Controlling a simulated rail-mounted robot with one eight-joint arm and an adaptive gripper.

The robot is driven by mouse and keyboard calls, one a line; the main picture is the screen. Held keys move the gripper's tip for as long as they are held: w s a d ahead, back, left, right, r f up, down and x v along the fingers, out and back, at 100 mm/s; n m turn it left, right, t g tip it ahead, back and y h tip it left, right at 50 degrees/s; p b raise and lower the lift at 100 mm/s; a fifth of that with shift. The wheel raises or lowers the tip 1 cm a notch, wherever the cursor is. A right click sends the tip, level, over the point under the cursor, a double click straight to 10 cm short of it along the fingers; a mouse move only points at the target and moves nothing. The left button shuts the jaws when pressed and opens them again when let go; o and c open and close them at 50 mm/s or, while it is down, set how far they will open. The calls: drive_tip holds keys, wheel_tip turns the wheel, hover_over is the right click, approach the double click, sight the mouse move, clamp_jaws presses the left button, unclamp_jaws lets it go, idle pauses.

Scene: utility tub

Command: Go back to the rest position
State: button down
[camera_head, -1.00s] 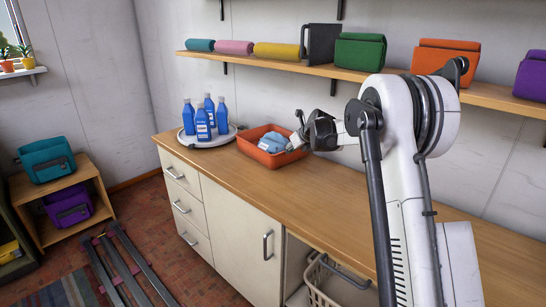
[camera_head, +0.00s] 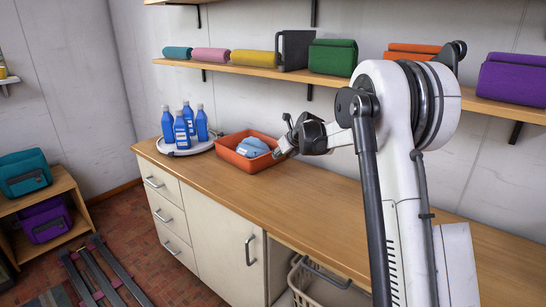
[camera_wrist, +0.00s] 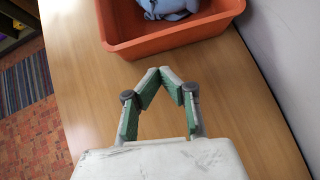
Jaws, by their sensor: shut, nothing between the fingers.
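My gripper (camera_wrist: 160,74) shows in the wrist view with its two green-padded fingers meeting at the tips, shut and empty. It is above the wooden counter, just short of the near wall of an orange tub (camera_wrist: 165,46). In the head view my gripper (camera_head: 284,148) is at the right side of the orange tub (camera_head: 236,159); its fingertips are too small there to tell apart. Light blue items (camera_head: 253,147) lie inside the tub, apart from my gripper; part of them shows in the wrist view (camera_wrist: 168,8).
Several blue bottles (camera_head: 182,131) stand on a round white tray (camera_head: 190,149) left of the tub. A shelf (camera_head: 240,71) with rolled mats and bags runs along the wall above. The counter (camera_head: 370,205) is clear to the right. A basket (camera_head: 318,283) sits below it.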

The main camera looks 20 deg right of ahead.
drive_tip(key=v, duration=0.7)
drive_tip(key=shift+p, duration=0.4)
drive_tip(key=s+a+r+n, duration=0.3)
drive_tip(key=s+a+n, duration=0.15)
drive_tip(key=s, duration=0.35)
drive_tip(key=s+a+r+n+g+h, duration=0.1)
drive_tip(key=s+a+r+n, duration=0.2)
drive_tip(key=s+n, duration=0.45)
drive_tip(key=s+a+r+n, duration=0.3)
drive_tip(key=s+a+n, duration=0.1)
drive_tip(key=s, duration=0.6)
drive_tip(key=s+a+f+n+h, duration=0.1)
drive_tip(key=s+f+n, duration=0.2)
drive_tip(key=s+n, duration=0.5)
drive_tip(key=s+a+f+n, duration=0.2)
drive_tip(key=s+n, duration=0.6)
drive_tip(key=s, duration=0.8)
wheel_tip(320, 180, down, 2)
drive_tip(key=shift+f+h+p, duration=0.15)
drive_tip(key=shift+h+p, duration=0.25)
drive_tip(key=shift+a, duration=0.1)
